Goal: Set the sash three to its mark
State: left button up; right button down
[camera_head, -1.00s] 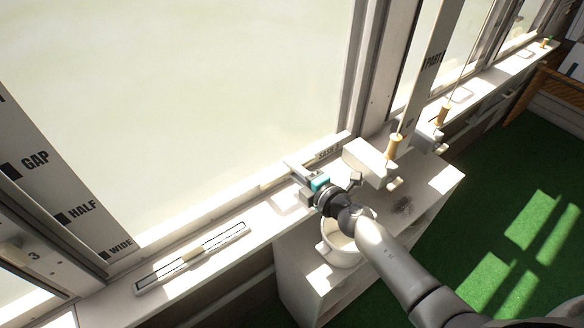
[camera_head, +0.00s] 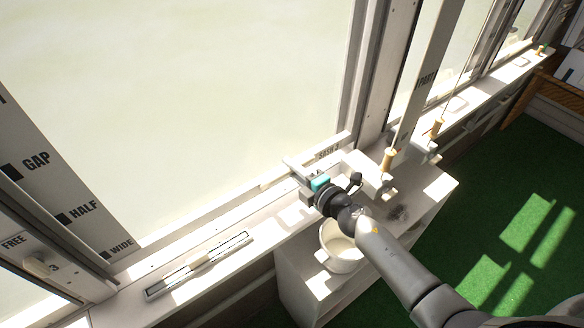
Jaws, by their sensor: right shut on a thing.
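The window of sash three (camera_head: 200,90) fills the upper left, with a pale bottom rail lettered "SASH 3" (camera_head: 328,153) near its right end. My right gripper (camera_head: 306,174) is at this rail, just left of the lettering, shut on a part of the sash; its jaws hide most of what they hold. The mark board (camera_head: 62,180) stands at the left, with black marks beside GAP, HALF and WIDE. A latch plate (camera_head: 38,262) numbered 3, with the word FREE, is at the lower left. My left gripper is not in view.
A white pot (camera_head: 340,250) stands on a white shelf unit (camera_head: 420,215) below my right wrist. A slim bar (camera_head: 198,265) lies on the sill. Cords with wooden toggles (camera_head: 388,160) hang at the right. Green floor (camera_head: 510,220) is open at the right.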

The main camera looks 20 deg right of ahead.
aim_at(282, 146)
notch_tip(282, 146, up, 6)
jog(key=p, duration=0.4)
jog(key=shift+w+f, duration=0.1)
jog(key=shift+f, duration=0.05)
jog(key=c, duration=0.8)
grip_release()
jog(key=shift+f, duration=0.2)
jog(key=shift+o, duration=0.2)
jog(key=shift+s+d+p, duration=0.25)
jog(key=shift+s+p, duration=0.05)
jog(key=shift+s, duration=0.35)
jog(key=v, duration=1.4)
jog(key=shift+b, duration=0.4)
